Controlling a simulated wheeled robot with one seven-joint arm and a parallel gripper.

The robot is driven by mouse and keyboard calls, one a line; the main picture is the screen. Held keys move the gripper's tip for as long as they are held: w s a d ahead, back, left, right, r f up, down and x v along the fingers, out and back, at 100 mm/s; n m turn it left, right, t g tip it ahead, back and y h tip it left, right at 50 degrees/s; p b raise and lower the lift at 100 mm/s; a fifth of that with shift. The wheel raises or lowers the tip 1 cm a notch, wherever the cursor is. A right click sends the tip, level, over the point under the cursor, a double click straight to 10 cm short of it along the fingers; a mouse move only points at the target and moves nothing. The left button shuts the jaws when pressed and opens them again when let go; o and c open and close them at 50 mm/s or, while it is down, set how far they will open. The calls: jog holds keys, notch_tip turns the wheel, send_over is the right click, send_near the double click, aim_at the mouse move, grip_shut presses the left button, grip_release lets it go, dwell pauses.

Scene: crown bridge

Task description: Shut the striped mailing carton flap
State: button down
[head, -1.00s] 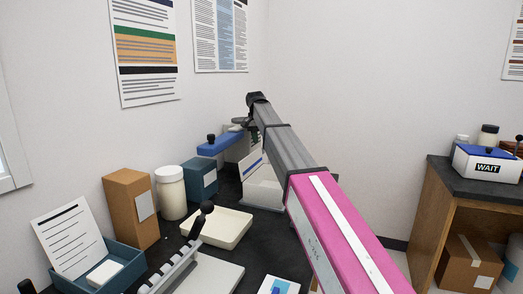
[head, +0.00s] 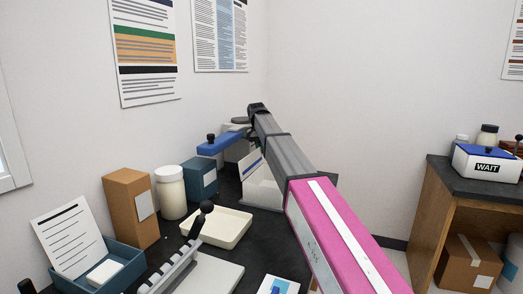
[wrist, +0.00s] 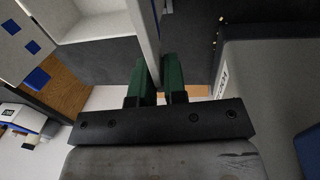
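The mailing carton (head: 262,192) is a pale open box on the dark bench, partly behind my arm in the head view. A pale panel with a dark blue stripe (head: 252,164) stands up at its left; it looks like the flap. In the wrist view, the pale carton interior (wrist: 92,20) is at upper left. A thin pale panel edge (wrist: 146,30) runs down between the green fingers of my gripper (wrist: 160,82). The fingers are close together with a narrow gap; whether they clamp the panel is unclear. The arm hides the fingers in the head view.
A teal box (head: 200,180), a white jar (head: 170,192), a brown carton (head: 130,208) and a cream tray (head: 217,228) stand left of the carton. A blue-topped item (head: 219,144) is behind. A wooden side counter (head: 470,215) holds a WAIT bin (head: 486,164) at right.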

jog(key=shift+d, duration=0.1)
jog(key=s+d+f+t+y, duration=0.2)
jog(key=d+t+y, duration=0.2)
jog(key=y, duration=0.7)
jog(key=shift+d+f+y, duration=0.2)
jog(key=shift+d+y, duration=0.1)
jog(key=shift+d, duration=0.6)
jog(key=c, duration=1.2)
grip_release()
jog(key=shift+o, duration=0.2)
jog(key=shift+r, duration=0.1)
